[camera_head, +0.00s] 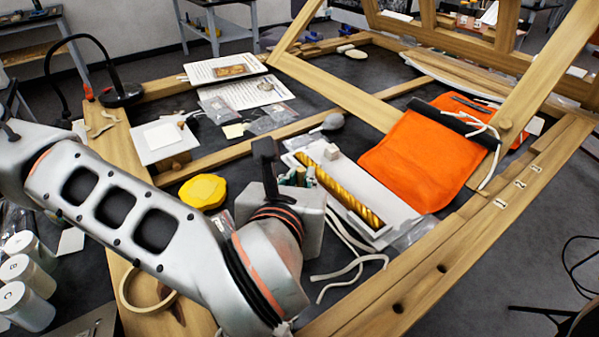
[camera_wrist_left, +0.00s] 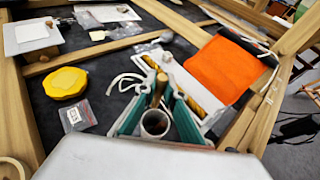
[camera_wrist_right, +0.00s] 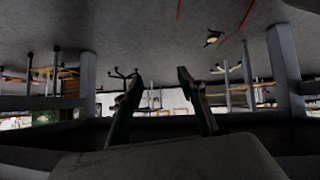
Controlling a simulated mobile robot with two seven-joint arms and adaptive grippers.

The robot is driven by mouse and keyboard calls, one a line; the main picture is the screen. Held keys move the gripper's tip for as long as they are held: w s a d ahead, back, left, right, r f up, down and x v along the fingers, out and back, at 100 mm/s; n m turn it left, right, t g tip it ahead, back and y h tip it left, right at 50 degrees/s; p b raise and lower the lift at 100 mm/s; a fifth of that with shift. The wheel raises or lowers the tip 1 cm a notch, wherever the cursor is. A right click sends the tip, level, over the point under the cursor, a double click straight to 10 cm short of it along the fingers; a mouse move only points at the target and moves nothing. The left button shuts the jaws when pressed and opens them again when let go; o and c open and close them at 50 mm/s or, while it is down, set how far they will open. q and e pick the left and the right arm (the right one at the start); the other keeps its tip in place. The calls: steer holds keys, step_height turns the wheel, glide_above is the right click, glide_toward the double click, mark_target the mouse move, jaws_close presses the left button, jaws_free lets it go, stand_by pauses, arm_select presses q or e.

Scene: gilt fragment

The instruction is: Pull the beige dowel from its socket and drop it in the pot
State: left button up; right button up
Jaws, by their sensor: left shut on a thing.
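My left gripper (camera_wrist_left: 159,92) points down over the dark worktop, with its teal fingers closed around the beige dowel (camera_wrist_left: 161,86), a short thin stick. In the head view the left gripper (camera_head: 298,174) is partly hidden by its own wrist beside the white tray. A grey round open-topped vessel (camera_wrist_left: 155,123), dark reddish inside, shows between the fingers in the left wrist view. I take it for the pot, but cannot be sure it is not the socket. Whether the dowel's lower end is in a socket is hidden. My right gripper (camera_wrist_right: 160,75) is open and empty, away from the bench.
A white tray (camera_head: 385,238) holds a gilt frame piece (camera_head: 350,198). An orange cloth (camera_head: 420,160) lies right of it, a yellow lump (camera_head: 202,190) to the left. White cords (camera_head: 345,265) lie in front. Wooden beams (camera_head: 400,290) border the bench. White jars (camera_head: 28,300) stand front left.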

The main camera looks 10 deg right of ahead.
arm_select(q)
steer(key=shift+f+b, duration=0.35)
steer(key=shift+f, duration=0.7)
steer(key=shift+r+b, duration=0.1)
steer(key=shift+b, duration=0.2)
steer(key=o, duration=0.8)
steer(key=v, duration=0.7)
steer(key=shift+s+a, duration=0.1)
steer(key=shift+s, duration=0.1)
arm_select(e)
steer(key=shift+w+d+f, duration=0.25)
steer(key=shift+w, duration=0.3)
